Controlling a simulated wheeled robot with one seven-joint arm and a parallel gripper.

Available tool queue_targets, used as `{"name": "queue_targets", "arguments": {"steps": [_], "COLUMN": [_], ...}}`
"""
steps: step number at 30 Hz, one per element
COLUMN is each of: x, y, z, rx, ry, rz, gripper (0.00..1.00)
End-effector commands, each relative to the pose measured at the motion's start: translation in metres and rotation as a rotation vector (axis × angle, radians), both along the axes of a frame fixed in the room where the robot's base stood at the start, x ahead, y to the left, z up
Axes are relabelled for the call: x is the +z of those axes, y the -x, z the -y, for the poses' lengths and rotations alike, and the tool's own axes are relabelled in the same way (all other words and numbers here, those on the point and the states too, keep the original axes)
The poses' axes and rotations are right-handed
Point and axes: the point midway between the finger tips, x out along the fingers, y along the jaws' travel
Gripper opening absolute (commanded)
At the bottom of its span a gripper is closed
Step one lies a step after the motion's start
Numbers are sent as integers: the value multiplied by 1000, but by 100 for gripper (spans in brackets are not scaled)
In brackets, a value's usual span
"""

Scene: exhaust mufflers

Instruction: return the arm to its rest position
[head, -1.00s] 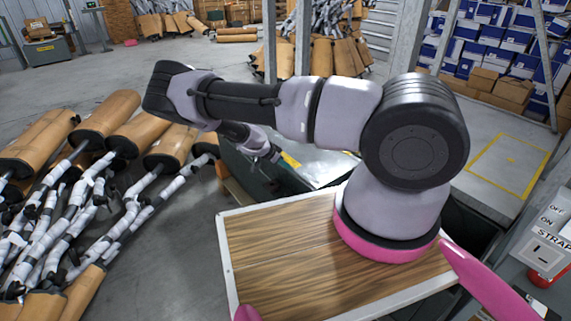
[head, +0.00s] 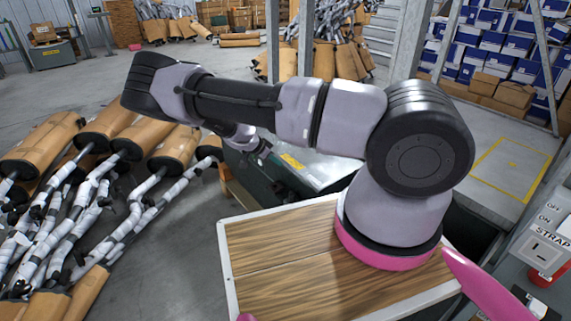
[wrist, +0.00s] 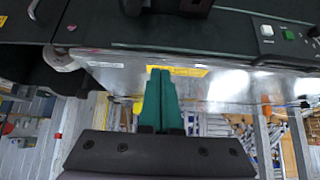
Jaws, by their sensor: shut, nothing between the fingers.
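My arm (head: 240,98) rises from its pink-ringed base, reaches left across the head view and bends back down at a dark elbow. The forearm end and my gripper (head: 284,172) show small below the upper arm, beside a dark-sided bench with a metal top. In the wrist view my gripper (wrist: 161,72) has its two green fingers together with nothing between them. The fingertips overlap a yellow label on the metal surface in that view; I cannot tell the gap.
Wrapped mufflers (head: 95,190) with pipes lie heaped at the left. The metal-topped bench (head: 330,168) stands beyond my wooden deck (head: 280,250). A steel post (head: 401,40) rises behind the arm. A switch box marked STRAP (head: 545,245) is at the right. Grey floor is open behind the mufflers.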

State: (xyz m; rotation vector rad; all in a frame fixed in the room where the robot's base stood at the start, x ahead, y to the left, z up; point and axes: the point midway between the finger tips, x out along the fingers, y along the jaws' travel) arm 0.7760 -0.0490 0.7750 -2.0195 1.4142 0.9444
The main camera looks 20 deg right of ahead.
Motion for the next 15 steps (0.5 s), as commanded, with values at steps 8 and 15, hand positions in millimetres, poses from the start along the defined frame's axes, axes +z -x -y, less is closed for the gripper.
{"name": "queue_targets", "arguments": {"steps": [8, 15], "x": [10, 41], "y": [11, 19], "z": [-32, -39], "rx": [1, -39], "ry": [-1, -106], "rz": [0, -60], "gripper": [0, 0]}}
